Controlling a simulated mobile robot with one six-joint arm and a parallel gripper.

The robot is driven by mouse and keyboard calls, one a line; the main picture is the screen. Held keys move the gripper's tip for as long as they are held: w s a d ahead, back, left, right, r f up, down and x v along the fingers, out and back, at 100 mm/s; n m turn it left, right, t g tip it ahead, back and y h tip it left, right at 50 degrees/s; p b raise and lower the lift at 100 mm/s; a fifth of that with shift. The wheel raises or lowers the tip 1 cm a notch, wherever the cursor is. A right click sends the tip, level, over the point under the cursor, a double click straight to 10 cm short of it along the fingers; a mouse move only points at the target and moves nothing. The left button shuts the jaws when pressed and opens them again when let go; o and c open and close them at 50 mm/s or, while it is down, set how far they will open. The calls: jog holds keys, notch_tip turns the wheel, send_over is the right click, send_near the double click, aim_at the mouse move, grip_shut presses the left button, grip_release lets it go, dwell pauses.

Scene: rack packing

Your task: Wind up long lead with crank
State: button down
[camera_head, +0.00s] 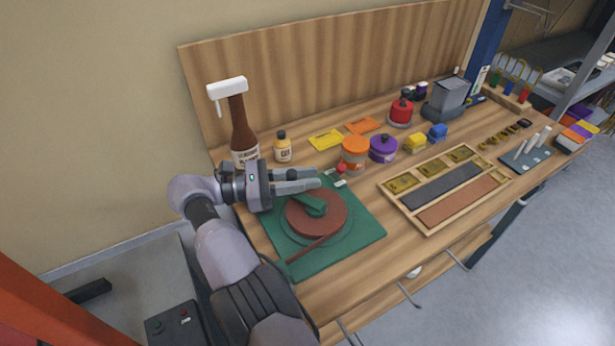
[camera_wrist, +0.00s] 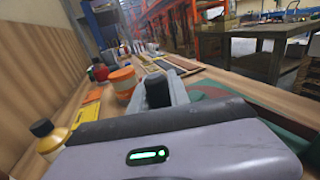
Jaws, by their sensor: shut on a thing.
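A reddish-brown reel (camera_head: 328,222) lies on a green mat (camera_head: 360,232) at the near left of the bench. A green crank arm (camera_head: 313,203) lies across its top. A short brown length of lead (camera_head: 305,251) runs off the reel towards the mat's front left corner. My gripper (camera_head: 312,180) comes in from the left, level above the mat, and is shut on the crank's black knob (camera_head: 292,175). The knob (camera_wrist: 157,91) also shows between the fingers in the wrist view. A red ball (camera_head: 342,168) and small white pieces (camera_head: 341,183) lie at the mat's far edge.
A brown bottle (camera_head: 242,130) and a small yellow bottle (camera_head: 283,150) stand behind my gripper. A wooden tray (camera_head: 434,225) lies right of the mat.

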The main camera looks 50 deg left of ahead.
jog(key=c, duration=1.2)
grip_release()
jog(key=shift+c, duration=0.2)
jog(key=shift+r+p, duration=0.3)
jog(key=shift+r, duration=0.15)
jog(key=s+d+r+p, duration=0.2)
jog(key=s+d+p, duration=0.2)
jog(key=d, duration=0.3)
jog(key=s+d+r+p, duration=0.2)
jog(key=s+d+p, duration=0.2)
jog(key=d, duration=0.3)
jog(key=shift+p, duration=0.35)
